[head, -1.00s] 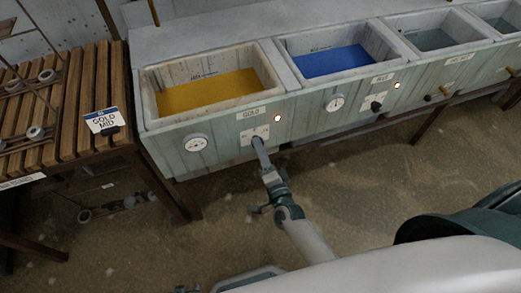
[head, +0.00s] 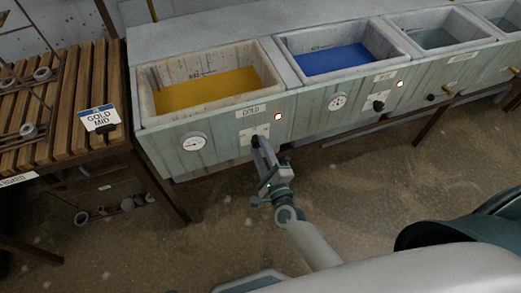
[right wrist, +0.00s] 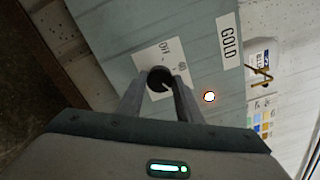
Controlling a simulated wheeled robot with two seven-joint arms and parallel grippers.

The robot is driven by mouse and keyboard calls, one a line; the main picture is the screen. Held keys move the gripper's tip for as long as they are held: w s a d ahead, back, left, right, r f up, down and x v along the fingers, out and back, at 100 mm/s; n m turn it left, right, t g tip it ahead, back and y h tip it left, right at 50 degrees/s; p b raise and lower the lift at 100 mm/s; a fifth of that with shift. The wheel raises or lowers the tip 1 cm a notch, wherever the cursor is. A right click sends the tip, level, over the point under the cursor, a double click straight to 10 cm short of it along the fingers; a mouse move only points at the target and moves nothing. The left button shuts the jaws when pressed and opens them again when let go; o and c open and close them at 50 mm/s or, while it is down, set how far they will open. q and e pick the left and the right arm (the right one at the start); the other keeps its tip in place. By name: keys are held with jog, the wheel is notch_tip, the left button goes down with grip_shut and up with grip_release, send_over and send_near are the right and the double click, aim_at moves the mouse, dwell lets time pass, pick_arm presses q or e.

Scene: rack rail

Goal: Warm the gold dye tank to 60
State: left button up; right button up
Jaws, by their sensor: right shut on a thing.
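The gold dye tank (head: 205,92) is the leftmost basin, holding yellow-gold liquid. Its front bears a GOLD label (head: 250,111), a round white dial gauge (head: 193,143) too small to read, and a lit lamp (head: 278,116). The dark round knob (right wrist: 157,78) sits on a white marked plate (right wrist: 179,60) under the label; "OFF" seems to be among its marks. My right gripper (head: 257,143) is shut on the knob, one finger on each side, also seen in the right wrist view (right wrist: 159,86). The knob's exact setting is unclear. My left gripper is not in view.
A blue tank (head: 335,60) and grey-liquid tanks stand to the right, with their own knobs. The floor in front is free.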

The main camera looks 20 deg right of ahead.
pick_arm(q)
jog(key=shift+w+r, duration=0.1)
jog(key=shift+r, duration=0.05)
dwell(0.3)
pick_arm(e)
jog(key=o, duration=1)
jog(key=shift+o, duration=0.2)
jog(key=shift+s, duration=0.1)
jog(key=shift+s, duration=0.5)
pick_arm(q)
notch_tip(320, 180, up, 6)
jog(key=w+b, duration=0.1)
jog(key=b, duration=0.1)
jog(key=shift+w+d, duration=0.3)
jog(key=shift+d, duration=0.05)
pick_arm(e)
jog(key=s, duration=1.6)
jog(key=shift+s+d, duration=0.15)
jog(key=shift+d, duration=0.2)
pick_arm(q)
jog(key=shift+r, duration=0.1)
